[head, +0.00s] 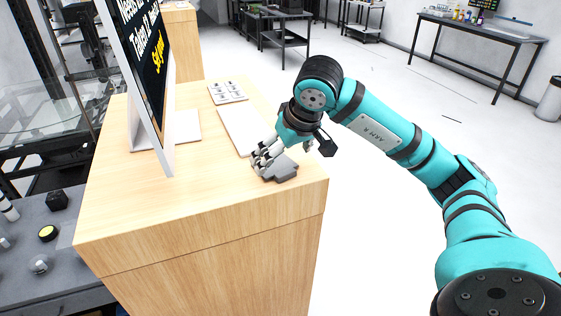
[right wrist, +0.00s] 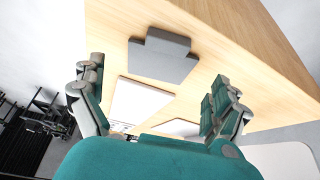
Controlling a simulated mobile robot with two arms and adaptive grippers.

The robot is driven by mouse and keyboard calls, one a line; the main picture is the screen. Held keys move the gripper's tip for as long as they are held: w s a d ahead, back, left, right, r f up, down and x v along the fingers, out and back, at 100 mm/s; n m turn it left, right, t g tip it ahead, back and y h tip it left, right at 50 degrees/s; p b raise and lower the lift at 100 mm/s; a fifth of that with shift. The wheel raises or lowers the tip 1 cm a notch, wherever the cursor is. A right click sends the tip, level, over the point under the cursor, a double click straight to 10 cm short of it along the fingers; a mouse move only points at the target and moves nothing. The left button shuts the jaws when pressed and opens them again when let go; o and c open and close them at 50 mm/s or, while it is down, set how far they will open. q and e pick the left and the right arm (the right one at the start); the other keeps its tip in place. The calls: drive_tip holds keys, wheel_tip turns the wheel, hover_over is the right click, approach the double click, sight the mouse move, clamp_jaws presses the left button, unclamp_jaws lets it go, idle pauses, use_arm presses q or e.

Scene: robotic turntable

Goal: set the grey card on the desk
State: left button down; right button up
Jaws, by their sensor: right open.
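The grey card (head: 284,170) lies on the wooden desk (head: 205,205), near its right front edge. In the right wrist view the card (right wrist: 162,58) appears flat against the desk top, beyond the fingers, with a narrower tab on one side. My right gripper (head: 264,160) is right beside the card at its left in the head view. Its fingers are spread apart in the right wrist view (right wrist: 155,88), with nothing gripped between them. In the head view the fingers hide a little of the card. My left gripper is not in view.
A white keyboard-like slab (head: 240,130) and a light panel with dark marks (head: 227,92) lie behind the gripper. A large monitor (head: 145,60) stands at the desk's left. The front part of the desk is clear.

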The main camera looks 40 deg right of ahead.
drive_tip(key=v, duration=0.9)
drive_tip(key=shift+b, duration=0.4)
